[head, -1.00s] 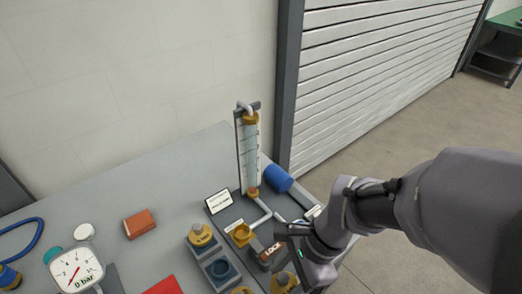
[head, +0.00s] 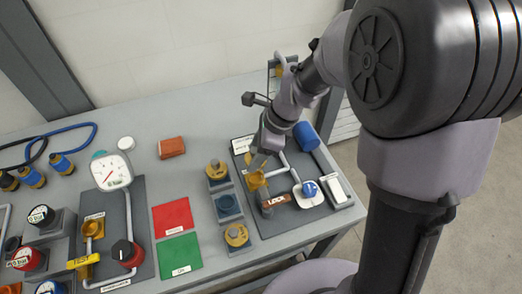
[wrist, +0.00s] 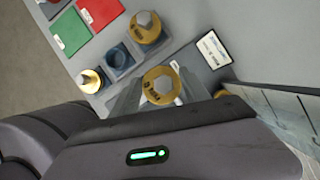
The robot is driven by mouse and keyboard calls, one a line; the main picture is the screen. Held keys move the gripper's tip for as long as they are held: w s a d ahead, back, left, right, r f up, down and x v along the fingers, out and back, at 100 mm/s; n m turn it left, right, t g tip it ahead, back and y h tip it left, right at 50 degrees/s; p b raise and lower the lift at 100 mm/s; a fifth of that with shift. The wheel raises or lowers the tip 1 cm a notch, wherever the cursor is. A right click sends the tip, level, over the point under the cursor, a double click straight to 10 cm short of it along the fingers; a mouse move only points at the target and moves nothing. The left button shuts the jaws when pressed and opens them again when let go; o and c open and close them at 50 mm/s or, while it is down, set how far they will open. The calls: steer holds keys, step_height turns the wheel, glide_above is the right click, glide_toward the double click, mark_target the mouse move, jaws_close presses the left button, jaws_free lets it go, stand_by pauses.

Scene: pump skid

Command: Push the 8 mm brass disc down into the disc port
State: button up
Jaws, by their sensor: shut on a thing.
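A brass disc (wrist: 161,86) with a hex-shaped knob and dark markings sits between my two jaws in the wrist view. My gripper (wrist: 160,95) is shut on it. The jaws and arm cover much of the held disc there. I cannot tell whether the disc touches the port or is partly in it.
Beside the plate is a grey rack with two other brass discs (head: 216,170) (head: 236,236) and an empty blue socket (head: 228,204) between them. Red and green mats (head: 173,215) lie left.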

steer(key=shift+f+b, duration=2.05)
steer(key=shift+f, duration=0.45)
steer(key=shift+f+b, duration=1.2)
steer(key=shift+f, duration=0.55)
steer(key=o, duration=1.6)
steer(key=p+v, duration=0.8)
steer(key=v, duration=0.9)
steer(key=shift+d+r, duration=0.1)
steer(key=shift+r, duration=0.15)
